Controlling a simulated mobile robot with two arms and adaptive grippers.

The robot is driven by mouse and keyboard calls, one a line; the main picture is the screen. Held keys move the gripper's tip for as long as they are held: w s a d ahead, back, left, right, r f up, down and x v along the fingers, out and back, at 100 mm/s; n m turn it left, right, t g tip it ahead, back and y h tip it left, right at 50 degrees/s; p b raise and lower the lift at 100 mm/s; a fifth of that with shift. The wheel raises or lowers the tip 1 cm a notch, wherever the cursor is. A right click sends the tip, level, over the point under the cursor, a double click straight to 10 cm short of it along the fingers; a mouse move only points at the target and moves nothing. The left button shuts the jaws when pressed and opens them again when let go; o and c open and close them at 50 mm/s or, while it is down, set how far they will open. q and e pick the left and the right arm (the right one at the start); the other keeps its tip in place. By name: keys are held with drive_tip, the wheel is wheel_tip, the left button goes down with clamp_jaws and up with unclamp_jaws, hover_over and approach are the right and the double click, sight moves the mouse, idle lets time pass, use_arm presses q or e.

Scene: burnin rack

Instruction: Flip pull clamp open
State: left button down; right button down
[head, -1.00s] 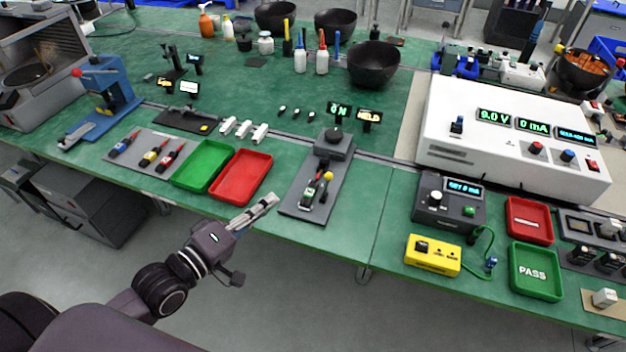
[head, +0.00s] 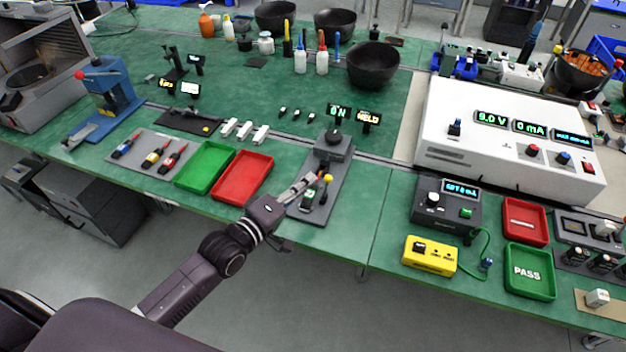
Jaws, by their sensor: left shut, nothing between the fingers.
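The fingers partly hide the clamp's handle. My right gripper is not in view.
A red tray (head: 243,198) and a green tray (head: 204,168) lie left of the fixture. A grey mat (head: 128,160) with screwdrivers lies further left. Green table is clear to the right, up to a dark meter box (head: 445,219) and a yellow box (head: 429,272).

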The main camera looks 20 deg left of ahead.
use_arm(q)
drive_tip(key=shift+w+d+f, duration=0.15)
drive_tip(key=shift+d, duration=0.25)
drive_tip(key=shift+w+d+f, duration=0.1)
drive_tip(key=shift+w+d, duration=0.05)
drive_tip(key=shift+d, duration=0.2)
drive_tip(key=shift+d+r+m+p, duration=0.15)
drive_tip(key=shift+d+m+p, duration=0.2)
drive_tip(key=shift+p, duration=0.35)
drive_tip(key=shift+s+d+f+m+g+y+p, duration=0.2)
drive_tip(key=shift+d+m+y+p, duration=0.35)
drive_tip(key=shift+d+m+p, duration=0.8)
drive_tip(key=shift+w+d+f+m+g+y+p, duration=0.1)
drive_tip(key=shift+d+m+g+y+p, duration=0.2)
drive_tip(key=shift+d+m+y+p, duration=0.95)
drive_tip(key=shift+a+f+n+h+p, duration=0.2)
drive_tip(key=shift+n+h+p, duration=0.25)
drive_tip(key=shift+h+p, duration=0.25)
